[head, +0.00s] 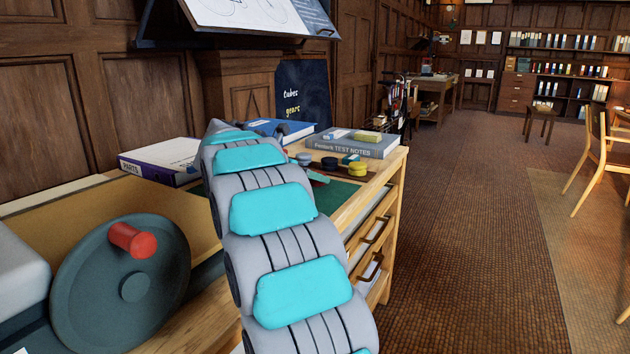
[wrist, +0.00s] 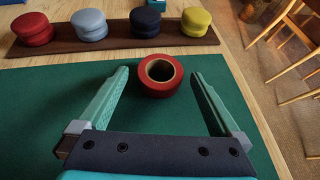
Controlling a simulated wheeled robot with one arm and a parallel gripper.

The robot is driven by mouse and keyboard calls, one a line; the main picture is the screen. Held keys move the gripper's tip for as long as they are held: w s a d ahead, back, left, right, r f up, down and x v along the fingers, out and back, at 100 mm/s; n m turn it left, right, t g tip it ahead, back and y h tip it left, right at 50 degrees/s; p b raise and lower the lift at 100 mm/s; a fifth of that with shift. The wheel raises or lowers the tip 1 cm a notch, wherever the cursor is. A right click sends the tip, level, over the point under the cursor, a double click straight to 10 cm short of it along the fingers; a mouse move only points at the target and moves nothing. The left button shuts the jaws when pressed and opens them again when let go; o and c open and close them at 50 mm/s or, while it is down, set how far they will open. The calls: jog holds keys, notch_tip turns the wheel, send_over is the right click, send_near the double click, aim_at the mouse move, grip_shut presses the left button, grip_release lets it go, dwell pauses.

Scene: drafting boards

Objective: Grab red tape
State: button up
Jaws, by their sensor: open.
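In the wrist view, a roll of red tape (wrist: 160,86) lies on a green mat (wrist: 40,115), its round hole facing up. My gripper (wrist: 160,80) is open, with one teal finger to the left of the roll and one to the right.
Behind the roll, a dark wooden strip (wrist: 112,42) holds red, blue, black and yellow round-topped pieces. In the head view, a thick grey book (head: 352,145) and a white-and-purple binder (head: 160,160) lie on the desk. A dark wheel with a red handle (head: 132,240) stands in front.

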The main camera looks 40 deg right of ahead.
jog(key=shift+x, duration=0.75)
jog(key=c, duration=1.3)
jog(key=shift+r+p, duration=0.35)
jog(key=shift+r, duration=1.6)
jog(key=shift+s+a+f, duration=0.15)
jog(key=shift+s+a, duration=0.1)
jog(key=shift+s, duration=0.4)
jog(key=s+a, duration=0.1)
jog(key=s, duration=0.3)
jog(key=s+a+r, duration=0.1)
jog(key=s+a, duration=0.1)
jog(key=s, duration=0.3)
jog(key=s+a, duration=0.2)
jog(key=s, duration=0.2)
jog(key=shift+s+a+r+b, duration=0.2)
jog(key=shift+s+r+b, duration=0.05)
jog(key=shift+s+b, duration=0.1)
